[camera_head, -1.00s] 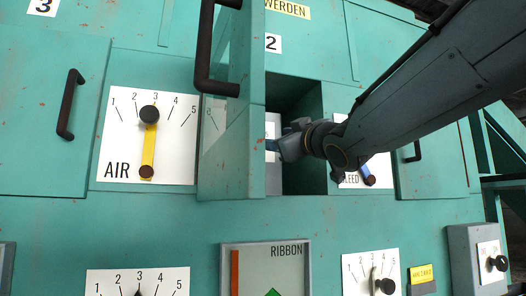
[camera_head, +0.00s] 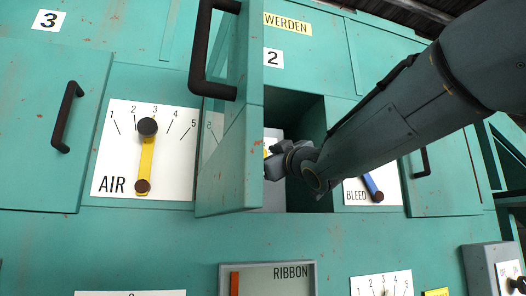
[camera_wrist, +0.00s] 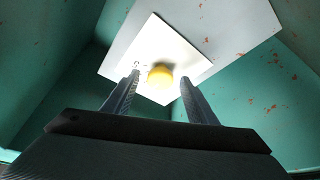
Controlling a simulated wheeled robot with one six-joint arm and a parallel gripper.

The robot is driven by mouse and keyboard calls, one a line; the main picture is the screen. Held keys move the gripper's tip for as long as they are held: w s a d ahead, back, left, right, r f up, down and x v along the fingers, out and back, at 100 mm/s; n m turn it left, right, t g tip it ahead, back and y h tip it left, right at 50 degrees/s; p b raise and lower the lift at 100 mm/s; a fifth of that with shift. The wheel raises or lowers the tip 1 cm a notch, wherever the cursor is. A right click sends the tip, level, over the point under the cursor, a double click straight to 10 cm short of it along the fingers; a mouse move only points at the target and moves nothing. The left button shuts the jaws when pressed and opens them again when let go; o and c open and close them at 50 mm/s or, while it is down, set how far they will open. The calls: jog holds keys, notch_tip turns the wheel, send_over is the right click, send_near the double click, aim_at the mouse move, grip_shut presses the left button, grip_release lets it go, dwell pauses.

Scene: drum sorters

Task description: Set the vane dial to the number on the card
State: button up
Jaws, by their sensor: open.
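My gripper (camera_head: 272,163) reaches into the open compartment (camera_head: 305,120) under the number 2, partly hidden by its swung-out door (camera_head: 238,150). In the wrist view my gripper (camera_wrist: 159,76) is open, with a finger on either side of a rounded yellow part (camera_wrist: 160,76). That part sits on a bright white plate (camera_wrist: 175,45) with small dark marks at its left. Contact cannot be told. No VANE label or number card can be read, so I cannot tell whether this is the vane dial.
An AIR dial (camera_head: 106,150) with a yellow lever is left of the door. A RIBBON panel (camera_head: 268,268) is below. The door's dark handle (camera_head: 197,80) projects outward. Green walls (camera_wrist: 50,85) enclose the compartment.

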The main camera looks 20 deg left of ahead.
jog(key=shift+w+a+r, duration=0.15)
jog(key=shift+w+a, duration=0.25)
jog(key=c, duration=1)
jog(key=shift+c, duration=0.2)
